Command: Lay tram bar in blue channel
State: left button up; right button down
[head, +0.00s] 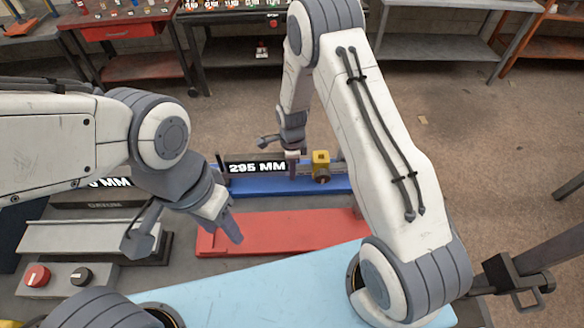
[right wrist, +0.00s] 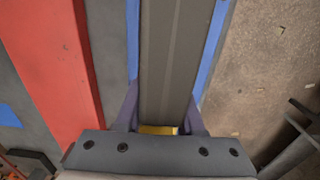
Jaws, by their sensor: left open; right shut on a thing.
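The tram bar (right wrist: 172,60) is a long dark grey bar. In the right wrist view it runs away from my right gripper (right wrist: 157,125), which is shut on it. Strips of the blue channel (right wrist: 210,60) show along both sides of the bar; I cannot tell whether the bar rests in it or hangs just above. In the head view the blue channel (head: 270,187) lies in the middle, with my right gripper (head: 291,160) over it. A yellow block (head: 320,158) with a dark knob is beside that gripper. My left gripper (head: 185,238) is open and empty, left of the red slab.
The red slab (head: 285,231) lies in front of the blue channel. A light blue surface (head: 285,290) is nearest me. A "295 MM" label (head: 257,168) stands behind the channel.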

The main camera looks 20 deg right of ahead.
jog(key=shift+f, duration=0.35)
jog(key=shift+c, duration=2.2)
grip_release()
jog(key=shift+f+b, duration=0.1)
jog(key=shift+b, duration=0.2)
notch_tip(320, 180, up, 10)
jog(key=b, duration=0.3)
jog(key=shift+f, duration=0.1)
jog(key=shift+r, duration=0.4)
jog(key=shift+a, duration=0.1)
